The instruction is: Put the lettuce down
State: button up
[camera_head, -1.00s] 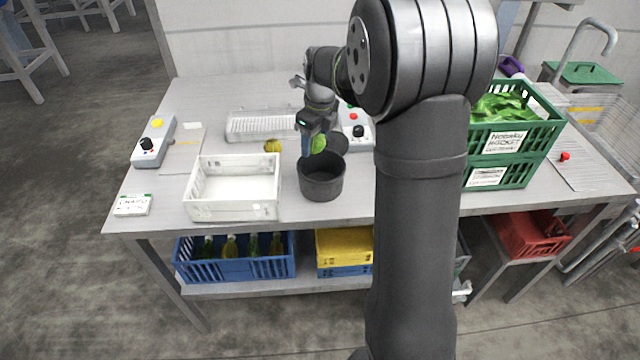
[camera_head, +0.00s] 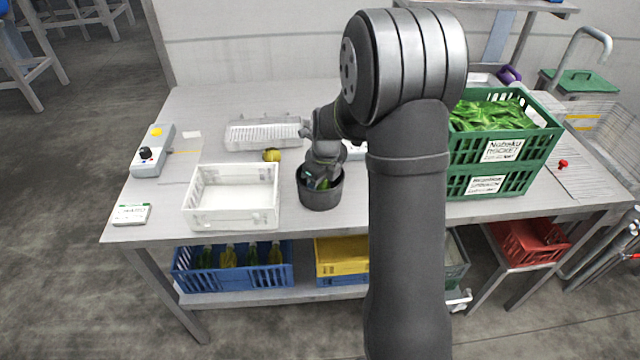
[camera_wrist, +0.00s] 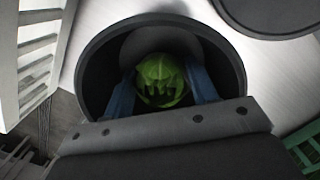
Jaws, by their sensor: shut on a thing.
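The lettuce (camera_wrist: 162,80) is a bright green clump in the wrist view, between the two blue fingers of my gripper (camera_wrist: 163,95). My gripper is shut on it. The lettuce is inside the mouth of a dark round pot (camera_head: 321,200); the pot's rim also shows in the wrist view (camera_wrist: 95,50). In the head view my gripper (camera_head: 322,183) reaches down into the pot from above, and only a little green (camera_head: 325,184) shows there. Whether the lettuce touches the pot's floor cannot be told.
A white crate (camera_head: 232,215) stands just left of the pot. A yellowish round item (camera_head: 271,155) and a white rack (camera_head: 262,146) lie behind. Stacked green crates (camera_head: 497,186) with leaves stand at the right. A grey control box (camera_head: 153,157) sits at the far left.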

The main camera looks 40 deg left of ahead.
jog(key=o, duration=0.7)
jog(key=shift+f, duration=0.1)
jog(key=r, duration=0.4)
jog(key=d+r, duration=0.1)
jog(key=r, duration=0.7)
jog(key=shift+d+r, duration=0.15)
jog(key=shift+d, duration=0.05)
